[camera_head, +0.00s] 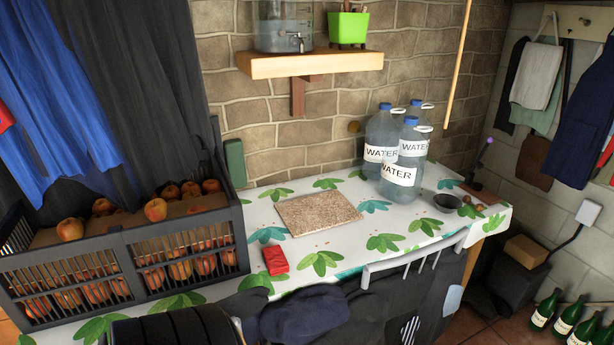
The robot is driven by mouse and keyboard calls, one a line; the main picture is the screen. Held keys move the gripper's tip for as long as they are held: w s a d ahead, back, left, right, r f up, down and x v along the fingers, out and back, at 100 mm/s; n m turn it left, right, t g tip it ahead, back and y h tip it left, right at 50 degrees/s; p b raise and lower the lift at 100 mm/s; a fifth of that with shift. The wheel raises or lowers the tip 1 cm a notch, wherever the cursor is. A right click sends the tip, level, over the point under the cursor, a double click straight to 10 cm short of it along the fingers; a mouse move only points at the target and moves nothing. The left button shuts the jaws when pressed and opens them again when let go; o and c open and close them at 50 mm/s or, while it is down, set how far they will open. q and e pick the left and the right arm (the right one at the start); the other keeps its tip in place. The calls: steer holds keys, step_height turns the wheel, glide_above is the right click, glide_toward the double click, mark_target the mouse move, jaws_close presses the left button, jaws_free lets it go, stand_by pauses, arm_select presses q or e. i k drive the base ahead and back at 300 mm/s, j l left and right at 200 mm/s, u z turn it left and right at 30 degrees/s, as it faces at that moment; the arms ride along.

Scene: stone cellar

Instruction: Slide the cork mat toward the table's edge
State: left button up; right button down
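The cork mat (318,212) is a flat, speckled tan rectangle lying on the table (345,238), which has a white cloth with a green and teal leaf pattern. The mat lies around the middle of the table top, between a fruit crate on the left and water bottles on the right. Nothing stands on the mat. Its near edge is some way back from the table's front edge. Neither of my grippers shows in this view.
A red packet (275,260) lies in front of the mat's left end. The dark crate (187,231) holds fruit. Several water bottles (402,176) and a dark bowl (447,202) stand to the right. A chair (415,255) with dark clothes blocks the front edge. A shelf (310,64) hangs above.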

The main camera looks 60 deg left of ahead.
mark_target(304, 216)
steer(key=i+u, duration=0.25)
steer(key=u, duration=0.25)
steer(key=i+l+u, duration=0.1)
steer(key=i+u, duration=0.15)
steer(key=u, duration=0.25)
steer(key=i+l+u, duration=0.2)
steer(key=u, duration=0.3)
steer(key=i+l+u, duration=0.2)
steer(key=u, duration=0.25)
